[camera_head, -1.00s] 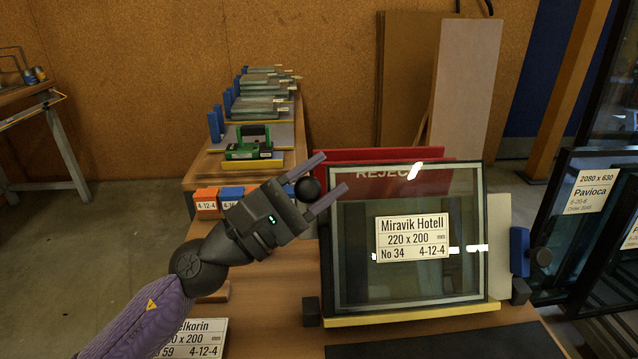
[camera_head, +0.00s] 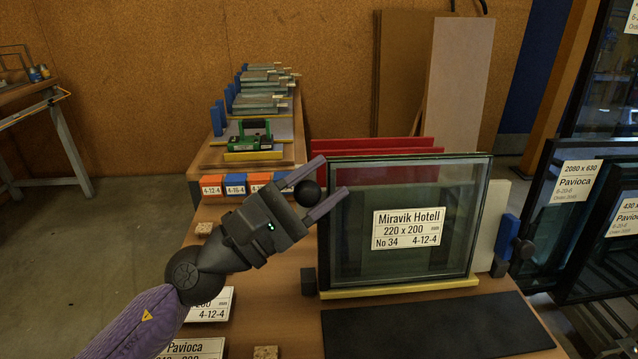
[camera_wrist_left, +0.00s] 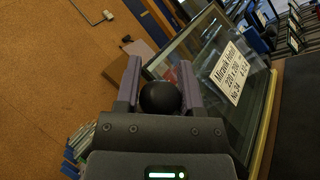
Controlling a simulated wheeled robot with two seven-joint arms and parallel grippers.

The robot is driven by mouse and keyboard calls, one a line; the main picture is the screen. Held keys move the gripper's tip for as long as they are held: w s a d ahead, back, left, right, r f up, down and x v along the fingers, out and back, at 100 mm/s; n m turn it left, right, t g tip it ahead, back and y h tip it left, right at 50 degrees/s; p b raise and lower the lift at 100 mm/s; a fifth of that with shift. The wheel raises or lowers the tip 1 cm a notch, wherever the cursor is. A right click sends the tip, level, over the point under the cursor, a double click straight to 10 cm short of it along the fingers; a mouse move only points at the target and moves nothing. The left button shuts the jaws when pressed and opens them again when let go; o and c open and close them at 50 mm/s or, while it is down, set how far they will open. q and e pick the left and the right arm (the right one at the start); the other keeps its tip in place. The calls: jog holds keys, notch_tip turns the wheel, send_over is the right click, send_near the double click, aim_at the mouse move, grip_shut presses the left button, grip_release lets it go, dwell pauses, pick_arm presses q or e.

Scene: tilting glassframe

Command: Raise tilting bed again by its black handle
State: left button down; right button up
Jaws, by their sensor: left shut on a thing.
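The tilting bed carries a glass unit (camera_head: 345,240) with a label reading Miravik Hotell 220 x 200. It stands nearly upright on a yellow ledge (camera_head: 398,287). The black ball handle (camera_head: 307,193) is at the upper left of the glass. My left gripper (camera_head: 326,183) is shut on the black handle, one finger on each side of it. In the left wrist view the handle (camera_wrist_left: 160,98) sits between the fingers, with the labelled glass (camera_wrist_left: 205,50) to the right. My right gripper is not in view.
A dark mat (camera_head: 430,328) lies in front of the bed. Labelled blocks (camera_head: 235,184) and a green tool (camera_head: 255,142) are behind my left arm. A red panel (camera_head: 370,146) stands behind the glass. Large dark frames (camera_head: 565,215) stand at the right.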

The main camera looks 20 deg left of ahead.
pick_arm(q)
jog(key=shift+s+d+f, duration=0.1)
jog(key=shift+d+f, duration=0.1)
jog(key=shift+f, duration=0.15)
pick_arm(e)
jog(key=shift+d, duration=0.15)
pick_arm(q)
jog(key=c, duration=0.6)
grip_release()
jog(key=o, duration=0.4)
jog(key=shift+s+r, duration=0.15)
jog(key=shift+c, duration=0.2)
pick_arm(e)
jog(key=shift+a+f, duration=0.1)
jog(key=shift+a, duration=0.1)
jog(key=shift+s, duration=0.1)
pick_arm(q)
jog(key=b+v, duration=0.4)
jog(key=v, duration=0.6)
jog(key=shift+b, duration=0.35)
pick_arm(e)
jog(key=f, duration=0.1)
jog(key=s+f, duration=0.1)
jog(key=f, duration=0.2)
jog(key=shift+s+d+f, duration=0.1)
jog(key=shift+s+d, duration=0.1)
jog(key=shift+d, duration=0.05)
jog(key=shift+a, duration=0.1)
